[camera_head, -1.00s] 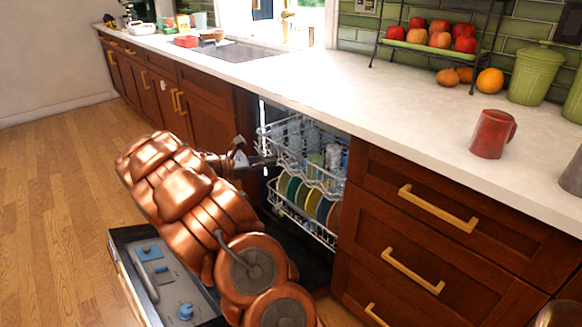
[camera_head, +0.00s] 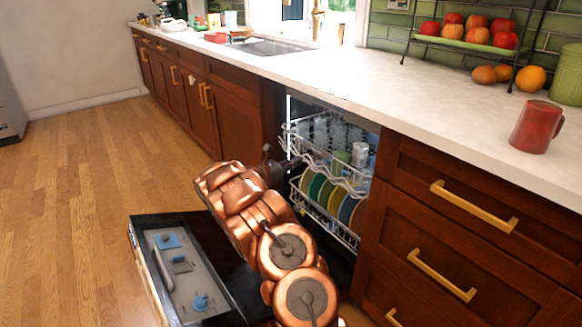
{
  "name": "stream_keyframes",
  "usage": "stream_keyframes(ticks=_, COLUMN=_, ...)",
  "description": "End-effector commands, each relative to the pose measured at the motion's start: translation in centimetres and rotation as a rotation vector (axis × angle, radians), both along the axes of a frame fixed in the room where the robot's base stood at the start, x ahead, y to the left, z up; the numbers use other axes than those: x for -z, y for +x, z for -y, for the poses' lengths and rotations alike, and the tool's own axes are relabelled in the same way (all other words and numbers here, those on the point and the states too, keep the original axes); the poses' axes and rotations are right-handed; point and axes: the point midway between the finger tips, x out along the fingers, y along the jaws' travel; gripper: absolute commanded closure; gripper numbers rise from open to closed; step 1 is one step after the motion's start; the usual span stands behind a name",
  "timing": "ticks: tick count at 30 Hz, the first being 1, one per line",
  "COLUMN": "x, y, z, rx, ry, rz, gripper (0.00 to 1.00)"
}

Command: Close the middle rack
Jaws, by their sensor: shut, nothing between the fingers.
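The dishwasher is open under the counter. Its middle rack (camera_head: 321,158) is a white wire rack holding clear glasses and cups, and its front stands close to the cabinet opening. I cannot tell exactly how far out it sits. My gripper (camera_head: 289,166) is shut and empty, at the left front part of the middle rack. I cannot tell whether it touches the wire. My copper arm hides part of the gripper and the left of the dishwasher. The lower rack (camera_head: 345,234) holds several coloured plates below.
The dishwasher door (camera_head: 180,216) lies folded down under my arm. Wooden drawers (camera_head: 455,215) with brass handles stand at right. A red mug (camera_head: 536,127) and a fruit stand (camera_head: 465,46) are on the counter. The wood floor (camera_head: 90,190) at left is clear.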

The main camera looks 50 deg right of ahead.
Motion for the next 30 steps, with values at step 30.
stream_keyframes(ticks=30, x=0.0, y=-2.7, z=9.2, rx=0.001, ry=0.0, rz=-0.001, gripper=1.0)
